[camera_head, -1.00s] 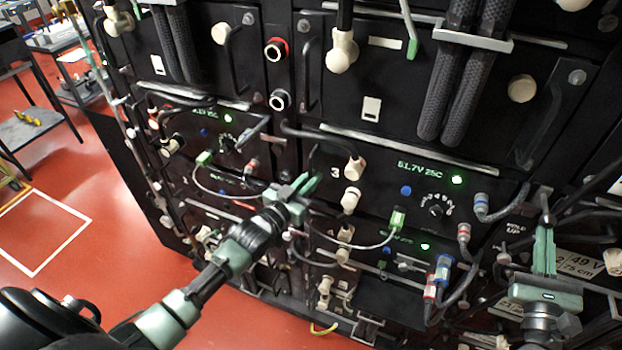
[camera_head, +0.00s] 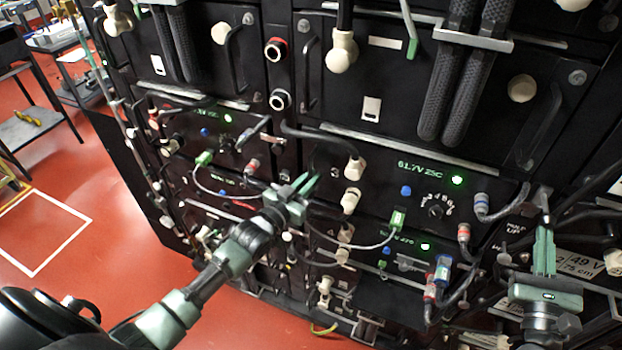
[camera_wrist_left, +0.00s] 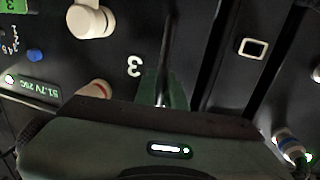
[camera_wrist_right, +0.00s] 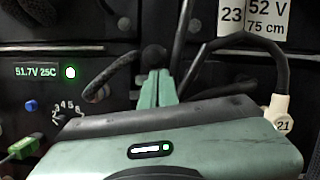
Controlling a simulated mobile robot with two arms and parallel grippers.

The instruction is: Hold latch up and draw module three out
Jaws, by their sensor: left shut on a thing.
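Module three (camera_head: 385,182) is a black panel marked 3 with a green lit display, a blue button and a dial. It sits in the rack. My left gripper (camera_head: 306,184) is shut on a thin dark upright bar, its handle (camera_wrist_left: 167,45), by the panel's left edge. The 3 mark shows beside the fingers in the left wrist view. My right gripper (camera_head: 543,238) points up at the panel's right side, near a "hold up" label (camera_head: 516,228). Its fingers are together, with a dark round knob, likely the latch (camera_wrist_right: 154,57), at their tips. Whether they touch it is unclear.
A cable with a green plug (camera_head: 397,220) hangs across the panel's lower part. White plugs (camera_head: 354,168) stand close right of my left gripper. Red and blue connectors (camera_head: 442,270) and loops of cable lie left of my right gripper. Open red floor (camera_head: 110,260) is at left.

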